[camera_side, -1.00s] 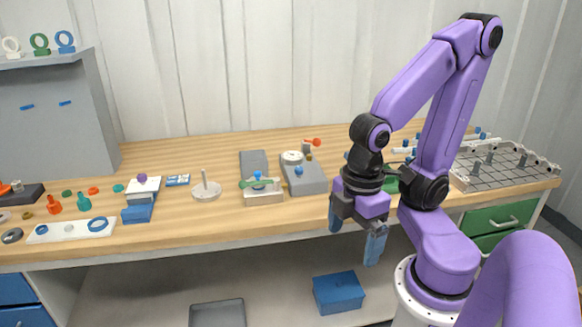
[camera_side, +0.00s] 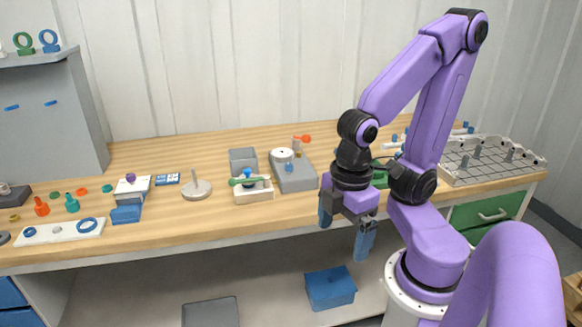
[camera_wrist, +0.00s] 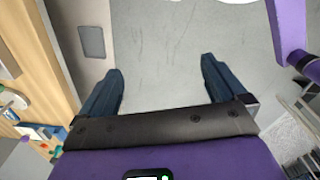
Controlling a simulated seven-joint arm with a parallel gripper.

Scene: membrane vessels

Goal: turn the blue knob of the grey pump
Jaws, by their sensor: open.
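The grey pump (camera_side: 296,180) stands on the wooden bench in the side view, a grey block with a white round part on top. Its small blue knob (camera_side: 290,167) shows on the pump's near side. My gripper (camera_side: 343,241) hangs in front of the bench's front edge, to the right of and nearer than the pump, pointing down. Its two blue fingers are apart with nothing between them. In the wrist view, the open fingers (camera_wrist: 162,66) are over bare grey floor. I cannot make out the pump in that view.
A grey-and-white device with a green lever (camera_side: 250,181) stands just left of the pump. A blue box (camera_side: 330,288) sits on the lower shelf below my gripper. A metal rack (camera_side: 480,165) is at the bench's right end. Bench space in front of the pump is clear.

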